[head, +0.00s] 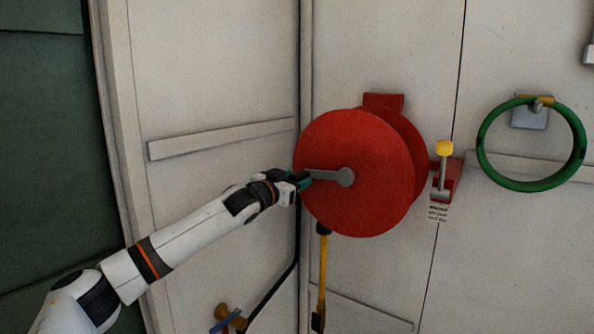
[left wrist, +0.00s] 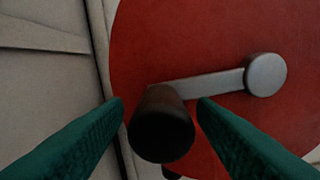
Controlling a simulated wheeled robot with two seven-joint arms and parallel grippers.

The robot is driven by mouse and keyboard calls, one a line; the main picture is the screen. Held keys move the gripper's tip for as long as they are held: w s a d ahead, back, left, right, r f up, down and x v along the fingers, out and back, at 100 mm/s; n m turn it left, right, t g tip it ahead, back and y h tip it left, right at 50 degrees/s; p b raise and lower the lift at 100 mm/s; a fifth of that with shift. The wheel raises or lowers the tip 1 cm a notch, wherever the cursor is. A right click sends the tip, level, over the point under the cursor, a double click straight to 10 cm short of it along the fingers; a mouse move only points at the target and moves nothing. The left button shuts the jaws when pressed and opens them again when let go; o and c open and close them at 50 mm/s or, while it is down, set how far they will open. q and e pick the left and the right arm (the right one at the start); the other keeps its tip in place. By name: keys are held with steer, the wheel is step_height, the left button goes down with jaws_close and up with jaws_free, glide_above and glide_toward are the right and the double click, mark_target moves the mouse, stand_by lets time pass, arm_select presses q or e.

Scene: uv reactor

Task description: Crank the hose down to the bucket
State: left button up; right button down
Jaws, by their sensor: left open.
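A red hose reel (head: 350,205) is mounted on the white wall. A grey crank arm (head: 325,175) runs from its hub to the left; in the left wrist view the crank arm (left wrist: 210,86) ends in a dark handle knob (left wrist: 162,125). My left gripper (head: 304,181) is at the left edge of the reel, at the handle end. In the left wrist view its green fingers (left wrist: 160,110) are open, one on each side of the knob. A yellow hose end (head: 322,270) hangs below the reel. No bucket is in view. My right gripper is not in view.
A lever with a yellow knob (head: 444,148) stands on a red bracket right of the reel. A coiled green hose (head: 482,150) hangs farther right. A brass valve with a blue handle (head: 225,318) is at the lower left. A dark green panel (head: 45,150) is at far left.

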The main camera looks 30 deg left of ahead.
arm_select(q)
steer(key=shift+w, duration=0.6)
